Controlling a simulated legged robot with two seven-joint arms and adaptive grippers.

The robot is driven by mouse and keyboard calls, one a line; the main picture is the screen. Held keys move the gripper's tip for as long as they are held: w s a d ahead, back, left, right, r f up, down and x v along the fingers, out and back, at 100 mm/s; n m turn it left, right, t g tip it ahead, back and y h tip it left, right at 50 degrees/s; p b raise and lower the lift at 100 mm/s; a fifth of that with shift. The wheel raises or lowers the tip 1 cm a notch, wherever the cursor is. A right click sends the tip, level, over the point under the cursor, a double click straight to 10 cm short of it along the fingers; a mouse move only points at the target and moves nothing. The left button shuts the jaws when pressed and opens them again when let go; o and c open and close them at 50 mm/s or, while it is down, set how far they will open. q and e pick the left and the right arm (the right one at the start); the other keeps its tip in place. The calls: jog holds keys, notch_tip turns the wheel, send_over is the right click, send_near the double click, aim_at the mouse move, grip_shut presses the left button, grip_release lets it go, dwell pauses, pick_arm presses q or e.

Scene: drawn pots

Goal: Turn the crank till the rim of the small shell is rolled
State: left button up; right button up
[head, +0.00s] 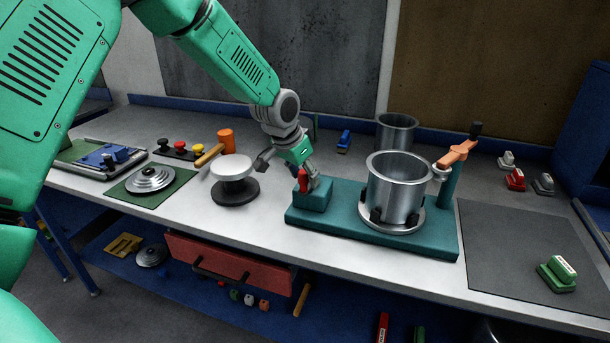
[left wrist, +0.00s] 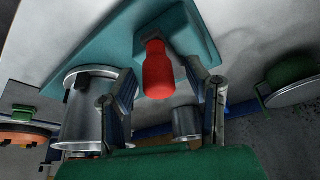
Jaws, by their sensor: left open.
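A metal shell (head: 399,190) stands upright in a round holder on a teal fixture (head: 335,230); in the left wrist view the shell (left wrist: 88,120) is left of my fingers. An orange arm (head: 457,153) with a black knob (head: 476,130) sits on the fixture's post, its roller end beside the shell's rim. At the fixture's left end a red handle (head: 303,180) rises from a teal block. My left gripper (head: 288,172) is open at this handle. In the left wrist view the red handle (left wrist: 157,72) shows between my spread fingers (left wrist: 160,80). My right gripper is out of view.
A second metal shell (head: 396,131) stands behind the fixture. A white-topped round stand (head: 232,168) is left of my gripper, with an orange cylinder (head: 226,138) behind it. A grey mat (head: 520,250) on the right is mostly clear, with a green-and-white block (head: 557,275) on it.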

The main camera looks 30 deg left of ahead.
pick_arm(q)
grip_shut()
